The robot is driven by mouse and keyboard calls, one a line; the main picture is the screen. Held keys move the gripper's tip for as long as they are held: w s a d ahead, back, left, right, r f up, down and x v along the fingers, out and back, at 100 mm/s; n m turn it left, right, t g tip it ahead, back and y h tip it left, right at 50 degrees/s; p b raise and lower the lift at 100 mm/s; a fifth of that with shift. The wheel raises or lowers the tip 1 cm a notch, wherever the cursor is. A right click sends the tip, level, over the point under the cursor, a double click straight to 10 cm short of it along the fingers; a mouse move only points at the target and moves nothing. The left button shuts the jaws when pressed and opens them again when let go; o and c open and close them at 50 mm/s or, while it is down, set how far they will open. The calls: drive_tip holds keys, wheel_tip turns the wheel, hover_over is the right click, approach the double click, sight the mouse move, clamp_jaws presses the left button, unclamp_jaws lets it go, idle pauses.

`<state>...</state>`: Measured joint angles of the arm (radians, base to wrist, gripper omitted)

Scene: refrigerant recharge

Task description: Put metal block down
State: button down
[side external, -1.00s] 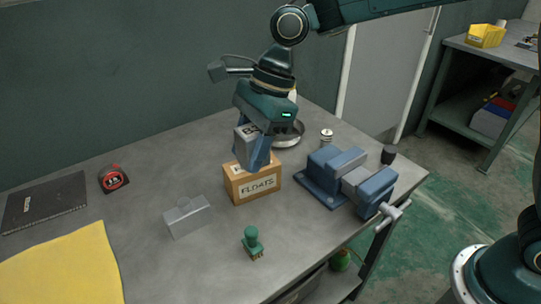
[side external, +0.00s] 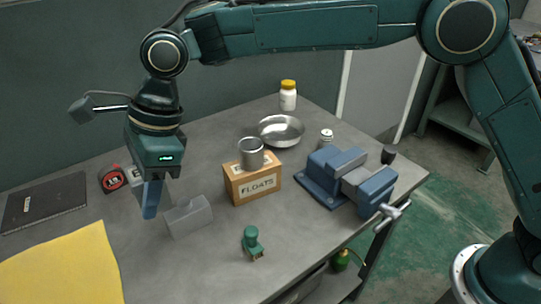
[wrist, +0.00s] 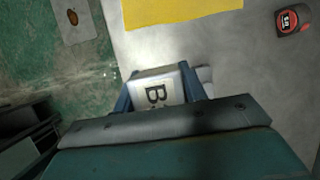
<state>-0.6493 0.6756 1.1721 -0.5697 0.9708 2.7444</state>
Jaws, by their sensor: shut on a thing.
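My gripper (side external: 148,200) is at the left of the side view, pointing down over the bench, with its blue fingers shut on a grey metal block. The block shows in the wrist view (wrist: 157,88) between both fingers, with a dark "B" marking on its face. In the side view the block is mostly hidden behind the near finger. I cannot tell how high it hangs above the bench top. A second grey block (side external: 188,217), with a raised part on top, sits on the bench just right of my gripper.
A red tape measure (side external: 112,179), a dark notebook (side external: 45,202) and a yellow cloth (side external: 65,265) lie to the left. A FLOATS box (side external: 253,186) with a metal cup (side external: 251,153) on it, a green stamp-like piece (side external: 252,243) and a blue vise (side external: 350,178) stand rightward.

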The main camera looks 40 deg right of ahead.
hover_over(173, 274)
drive_tip(key=d, duration=0.1)
drive_tip(key=f, duration=1.5)
drive_tip(key=shift+d+f, duration=0.2)
drive_tip(key=shift+f, duration=0.1)
drive_tip(key=shift+f, duration=0.1)
drive_tip(key=shift+f, duration=2.05)
drive_tip(key=shift+f, duration=0.1)
drive_tip(key=c, duration=0.8)
unclamp_jaws()
drive_tip(key=shift+f, duration=0.15)
drive_tip(key=shift+r, duration=0.2)
